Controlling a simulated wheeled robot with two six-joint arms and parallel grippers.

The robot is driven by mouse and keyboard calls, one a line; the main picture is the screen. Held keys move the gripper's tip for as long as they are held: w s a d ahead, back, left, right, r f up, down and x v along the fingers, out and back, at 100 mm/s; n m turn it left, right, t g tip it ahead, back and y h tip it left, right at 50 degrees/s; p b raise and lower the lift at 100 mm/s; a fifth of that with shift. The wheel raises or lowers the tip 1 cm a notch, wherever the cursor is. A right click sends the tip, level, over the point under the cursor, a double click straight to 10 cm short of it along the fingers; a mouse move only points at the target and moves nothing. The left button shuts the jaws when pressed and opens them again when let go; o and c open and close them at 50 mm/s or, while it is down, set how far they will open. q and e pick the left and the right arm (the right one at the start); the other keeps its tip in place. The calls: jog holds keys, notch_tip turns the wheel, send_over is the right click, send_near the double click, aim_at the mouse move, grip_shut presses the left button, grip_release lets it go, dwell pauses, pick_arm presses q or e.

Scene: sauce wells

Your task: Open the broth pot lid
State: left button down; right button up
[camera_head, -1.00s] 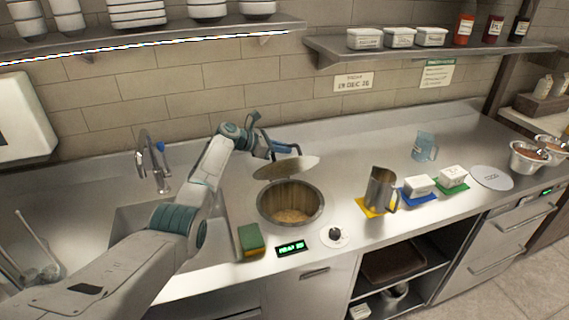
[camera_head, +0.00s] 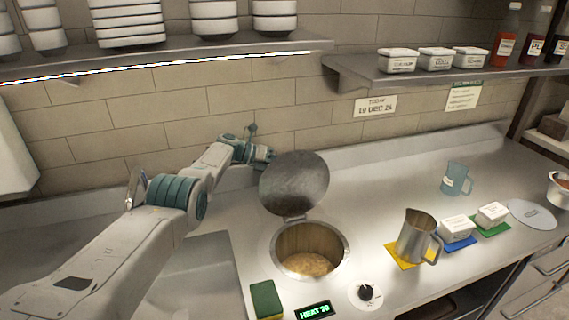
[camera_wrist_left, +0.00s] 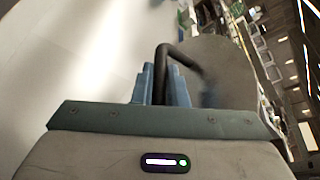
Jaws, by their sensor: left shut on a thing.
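The broth pot (camera_head: 345,245) is set into the counter, with tan broth (camera_head: 308,264) showing inside. Its round grey lid (camera_head: 294,182) stands steeply raised on a hinge at the pot's far rim, and the mouth is uncovered. My left gripper (camera_head: 266,155) is at the lid's upper left, partly hidden behind it. In the left wrist view its blue fingers (camera_wrist_left: 165,84) are shut on the lid's black bar handle (camera_wrist_left: 182,52), with the lid (camera_wrist_left: 226,72) beyond. My right gripper is not in view.
A green and yellow sponge (camera_head: 265,300), a heat display (camera_head: 314,311) and a knob (camera_head: 366,292) are in front of the pot. A metal pitcher (camera_head: 414,236) stands to the right. The tiled wall (camera_head: 200,115) is close behind the lid.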

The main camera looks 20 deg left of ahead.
pick_arm(q)
jog(key=shift+w+a+f, duration=0.1)
jog(key=shift+w+f, duration=0.05)
jog(key=shift+f, duration=0.15)
jog(key=c, duration=1.5)
grip_release()
jog(key=shift+o, duration=0.2)
jog(key=shift+r, duration=0.1)
jog(key=p+v, duration=0.4)
jog(key=v, duration=0.6)
jog(key=shift+a, duration=0.4)
